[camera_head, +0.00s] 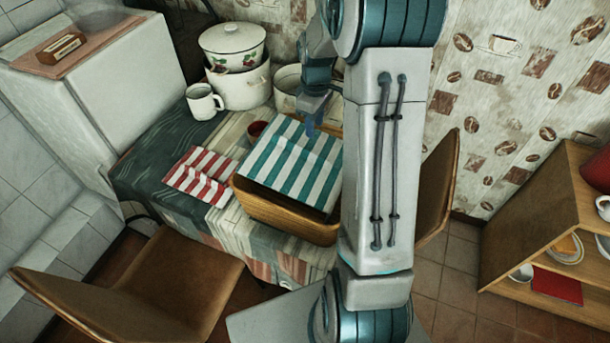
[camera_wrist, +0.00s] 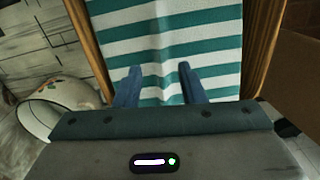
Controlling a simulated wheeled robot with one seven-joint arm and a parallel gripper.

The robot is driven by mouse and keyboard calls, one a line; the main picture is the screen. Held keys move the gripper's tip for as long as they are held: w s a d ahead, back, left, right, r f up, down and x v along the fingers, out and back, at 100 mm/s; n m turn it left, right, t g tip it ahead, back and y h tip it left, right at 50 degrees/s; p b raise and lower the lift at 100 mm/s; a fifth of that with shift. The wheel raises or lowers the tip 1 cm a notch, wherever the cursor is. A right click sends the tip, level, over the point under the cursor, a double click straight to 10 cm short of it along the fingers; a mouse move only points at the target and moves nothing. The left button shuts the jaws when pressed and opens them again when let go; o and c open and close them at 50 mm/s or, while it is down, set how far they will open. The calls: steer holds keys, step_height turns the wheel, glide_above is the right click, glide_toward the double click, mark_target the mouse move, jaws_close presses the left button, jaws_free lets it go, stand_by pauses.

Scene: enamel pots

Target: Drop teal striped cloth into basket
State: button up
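The teal and white striped cloth (camera_head: 290,165) lies spread across the top of the wooden basket (camera_head: 285,219), covering most of its opening. In the wrist view the cloth (camera_wrist: 165,42) fills the space between the basket's two side walls (camera_wrist: 262,45). My gripper (camera_head: 311,126) is over the back part of the cloth, pointing down. In the wrist view my gripper's blue fingers (camera_wrist: 157,76) are spread apart, with cloth visible between and beyond them and nothing pinched. Whether the fingertips touch the cloth I cannot tell.
A red striped cloth (camera_head: 203,174) lies on the table left of the basket. A white mug (camera_head: 203,102), stacked enamel pots (camera_head: 240,85) and a small red cup (camera_head: 257,130) stand behind. Chairs (camera_head: 155,285) flank the table; a shelf (camera_head: 535,245) is at right.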

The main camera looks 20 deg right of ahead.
step_height(320, 180, up, 12)
steer(key=b, duration=0.1)
steer(key=shift+r, duration=0.25)
steer(key=s+a+m+t, duration=0.1)
steer(key=s+a+m, duration=0.1)
steer(key=s+a, duration=0.2)
steer(key=s+a+f+m+t, duration=0.1)
steer(key=s+a+m, duration=0.2)
steer(key=s, duration=0.8)
steer(key=s+a+m+t, duration=0.1)
steer(key=s+a+m, duration=0.1)
steer(key=s+a, duration=0.3)
steer(key=s, duration=0.2)
steer(key=shift+s+f+m+t, duration=0.15)
steer(key=shift+s+m+t, duration=0.15)
steer(key=shift+m, duration=0.1)
